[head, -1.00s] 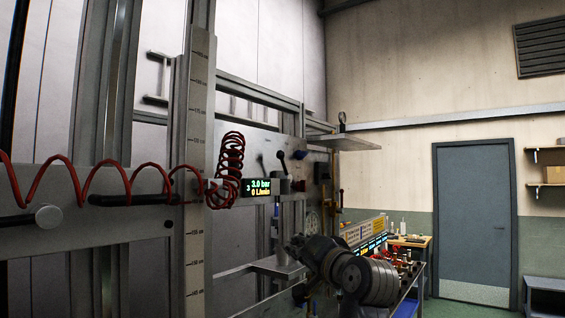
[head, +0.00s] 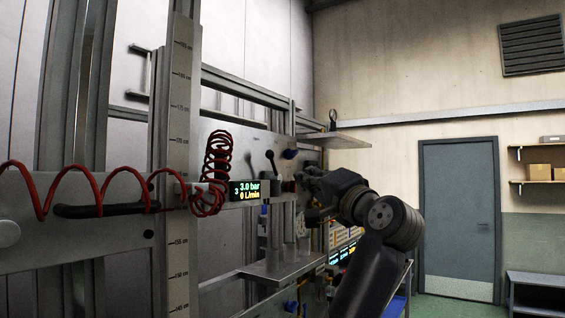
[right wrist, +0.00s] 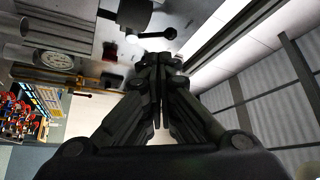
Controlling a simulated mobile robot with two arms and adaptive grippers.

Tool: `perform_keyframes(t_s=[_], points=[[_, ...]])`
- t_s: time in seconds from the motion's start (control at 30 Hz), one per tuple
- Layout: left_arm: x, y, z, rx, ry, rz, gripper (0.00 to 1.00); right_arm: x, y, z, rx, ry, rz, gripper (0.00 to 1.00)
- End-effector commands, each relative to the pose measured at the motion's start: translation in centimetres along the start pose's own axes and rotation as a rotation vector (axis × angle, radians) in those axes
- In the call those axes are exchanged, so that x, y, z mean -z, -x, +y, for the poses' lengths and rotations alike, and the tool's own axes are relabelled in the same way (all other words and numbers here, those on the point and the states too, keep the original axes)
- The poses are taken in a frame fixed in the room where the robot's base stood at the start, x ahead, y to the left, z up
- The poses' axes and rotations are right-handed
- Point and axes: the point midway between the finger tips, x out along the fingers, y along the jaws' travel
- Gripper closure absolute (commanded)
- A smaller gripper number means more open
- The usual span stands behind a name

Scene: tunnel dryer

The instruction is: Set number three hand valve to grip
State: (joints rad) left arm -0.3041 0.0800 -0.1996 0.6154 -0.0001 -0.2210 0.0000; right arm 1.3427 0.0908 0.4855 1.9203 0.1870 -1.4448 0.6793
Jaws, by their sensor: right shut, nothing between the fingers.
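A small display marked 3 (head: 245,190) reads 3.0 bar and 0 L/min on the grey panel. Above and right of it, a black ball-ended lever (head: 271,158) stands upright, tilted slightly left; I cannot tell for sure that it is the number three hand valve. My right gripper (head: 304,180) is shut and empty, just right of the lever in the head view. In the right wrist view, the shut fingertips (right wrist: 158,60) point towards a black ball-ended lever (right wrist: 160,34), with no clear contact. My left gripper is not in view.
A coiled red hose (head: 217,165) hangs left of the display. A grey door (head: 458,215) stands far right.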

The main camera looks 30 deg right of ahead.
Motion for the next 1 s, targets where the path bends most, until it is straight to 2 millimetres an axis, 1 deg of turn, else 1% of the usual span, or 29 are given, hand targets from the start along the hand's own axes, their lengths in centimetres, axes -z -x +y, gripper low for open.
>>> perform_keyframes(t_s=[0.03,0.5,0.6,0.73,0.83,1.0], points=[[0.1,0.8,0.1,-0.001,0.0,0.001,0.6,0.1,-0.9,-0.3,-0.002,-0.002,-0.003,1.0],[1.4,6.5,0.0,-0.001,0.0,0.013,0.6,0.1,-9.9,-0.5,-0.002,-0.003,-0.003,1.0],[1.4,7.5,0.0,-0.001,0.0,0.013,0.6,0.1,-11.2,-0.4,-0.002,-0.001,-0.003,1.0],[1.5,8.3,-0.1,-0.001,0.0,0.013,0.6,0.1,-12.3,-0.3,-0.001,-0.001,-0.002,1.0],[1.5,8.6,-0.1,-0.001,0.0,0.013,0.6,0.0,-12.9,-0.2,-0.001,0.0,-0.002,1.0],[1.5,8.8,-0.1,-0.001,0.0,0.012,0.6,-0.1,-13.2,0.0,0.0,0.0,-0.001,1.0]])
